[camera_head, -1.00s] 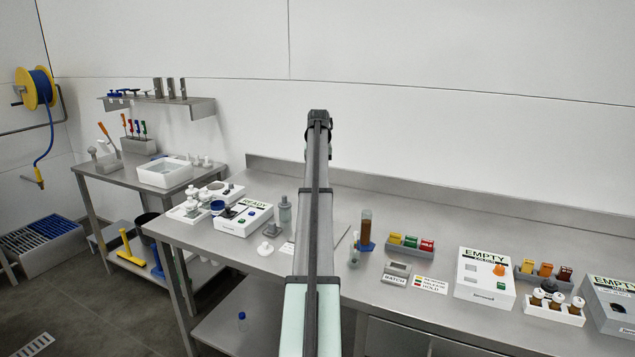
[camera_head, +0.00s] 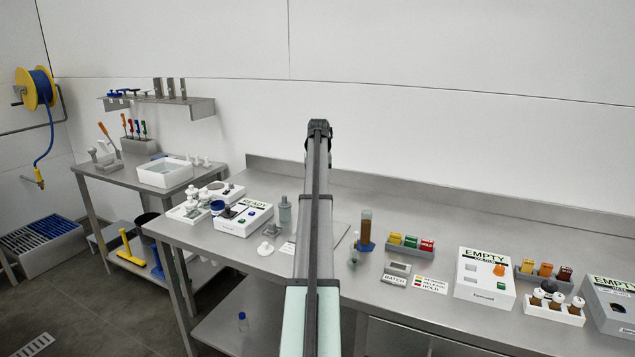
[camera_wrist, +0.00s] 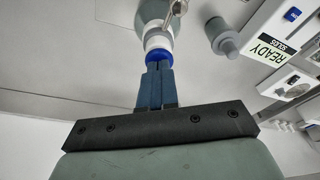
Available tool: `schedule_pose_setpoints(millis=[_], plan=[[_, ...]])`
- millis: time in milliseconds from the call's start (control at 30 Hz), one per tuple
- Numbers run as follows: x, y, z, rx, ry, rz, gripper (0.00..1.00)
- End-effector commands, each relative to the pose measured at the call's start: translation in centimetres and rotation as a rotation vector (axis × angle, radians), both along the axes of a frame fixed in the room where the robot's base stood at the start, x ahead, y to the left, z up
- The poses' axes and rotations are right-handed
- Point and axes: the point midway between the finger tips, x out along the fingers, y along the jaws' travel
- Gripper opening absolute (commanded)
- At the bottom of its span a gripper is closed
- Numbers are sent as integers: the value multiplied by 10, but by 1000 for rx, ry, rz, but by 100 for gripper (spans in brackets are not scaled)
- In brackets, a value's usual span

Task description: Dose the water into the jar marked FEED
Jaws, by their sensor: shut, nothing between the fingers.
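My gripper (camera_wrist: 157,82) shows in the wrist view with its blue fingers shut and empty. Just beyond the fingertips is a rounded grey vessel (camera_wrist: 153,12) with a white collar and a blue ring; whether the fingers touch it I cannot tell. A grey capped bottle (camera_wrist: 222,38) is right of it. In the head view my arm hides the gripper. A grey-green bottle (camera_head: 285,211) stands left of my arm, beside the white unit reading READY (camera_head: 243,217). No FEED marking is readable, and I cannot tell which vessel holds the water.
Right of my arm stand an amber cylinder on a blue base (camera_head: 366,228), coloured blocks in a tray (camera_head: 410,250) and a unit reading EMPTY (camera_head: 485,275). A rack of brown vials (camera_head: 553,312) is further right. A white basin (camera_head: 165,173) sits on the left table.

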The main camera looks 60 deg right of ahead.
Motion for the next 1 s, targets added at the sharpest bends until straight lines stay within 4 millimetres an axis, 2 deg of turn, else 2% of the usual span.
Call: schedule_pose_setpoints(millis=[267, 800, 1000], plan=[[0, 0, 6, 0, 0, 0, 0], [0, 0, 40, 0, 0, 0, 0], [0, 0, 43, 1, 1, 0, 0]])
